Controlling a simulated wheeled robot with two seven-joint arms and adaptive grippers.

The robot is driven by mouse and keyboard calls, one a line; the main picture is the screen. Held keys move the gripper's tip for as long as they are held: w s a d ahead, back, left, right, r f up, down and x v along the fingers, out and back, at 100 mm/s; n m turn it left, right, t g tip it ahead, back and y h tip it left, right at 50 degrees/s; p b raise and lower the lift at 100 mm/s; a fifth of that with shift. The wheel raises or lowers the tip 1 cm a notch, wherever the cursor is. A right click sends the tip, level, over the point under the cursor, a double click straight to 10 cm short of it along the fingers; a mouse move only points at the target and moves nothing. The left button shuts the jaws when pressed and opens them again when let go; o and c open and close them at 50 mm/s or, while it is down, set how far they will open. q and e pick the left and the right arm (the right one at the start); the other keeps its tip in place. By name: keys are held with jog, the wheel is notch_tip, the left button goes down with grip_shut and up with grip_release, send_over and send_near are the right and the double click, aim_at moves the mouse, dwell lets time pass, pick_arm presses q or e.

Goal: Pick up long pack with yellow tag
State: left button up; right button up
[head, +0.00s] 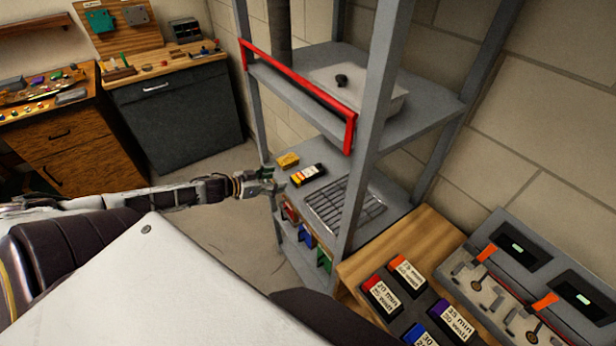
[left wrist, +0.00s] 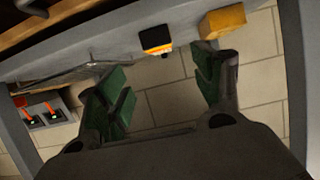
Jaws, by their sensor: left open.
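The long pack (head: 308,174) is dark with a white label and a yellow tag at its near end. It lies on the middle shelf of the grey rack. In the left wrist view the pack (left wrist: 156,40) shows end-on at the shelf edge, with its yellow-orange tag facing me. My left gripper (head: 274,181) is just outside the shelf edge, left of the pack and apart from it. In the left wrist view the gripper (left wrist: 163,82) has its green-padded fingers spread and empty, with the pack beyond the gap. My right gripper is not in view.
A yellow block (head: 287,160) lies beside the pack, and a wire grid (head: 345,205) is on its other side. A rack post (head: 372,120) and a red bar (head: 300,88) are close by. Coloured bins (head: 305,236) sit below. Labelled packs (head: 381,295) are on the wooden bench.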

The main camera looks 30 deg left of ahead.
aim_at(300, 177)
pick_arm(q)
jog(key=shift+b+x, duration=0.75)
jog(key=shift+x, duration=2.05)
jog(key=shift+w+d+f, duration=0.1)
jog(key=shift+w+d, duration=0.05)
jog(key=shift+w, duration=0.15)
jog(key=shift+w, duration=0.15)
jog(key=shift+x, duration=2.2)
jog(key=shift+d+f, duration=0.1)
jog(key=c, duration=1.4)
